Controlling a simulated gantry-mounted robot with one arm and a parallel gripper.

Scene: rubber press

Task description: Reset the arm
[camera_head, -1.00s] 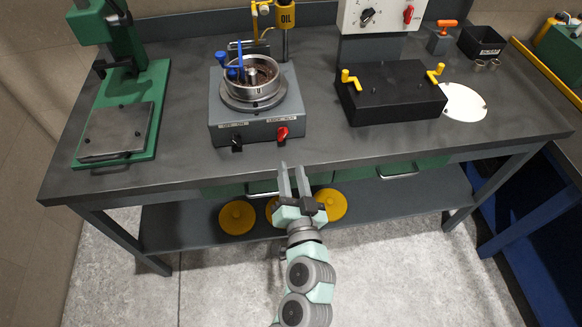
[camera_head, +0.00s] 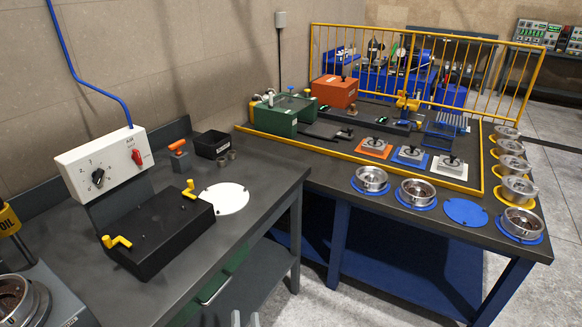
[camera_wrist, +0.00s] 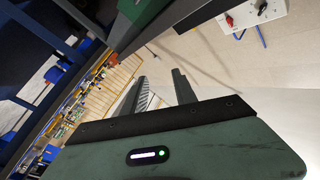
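My gripper (camera_wrist: 160,86) shows in the wrist view with its two dark fingers apart and nothing between them. In the head view only the tips of my gripper (camera_head: 245,319) show at the bottom edge, in front of the grey workbench (camera_head: 255,190). The rest of my arm is out of that view. In the wrist view the gripper points past the bench edge, toward the wall, with the picture tilted.
The grey bench holds a black block with yellow handles (camera_head: 160,232), a white control box (camera_head: 100,168), a white disc (camera_head: 224,198) and a black bin (camera_head: 212,144). A blue table (camera_head: 385,255) to the right carries several metal pots, behind it a yellow fence (camera_head: 400,50).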

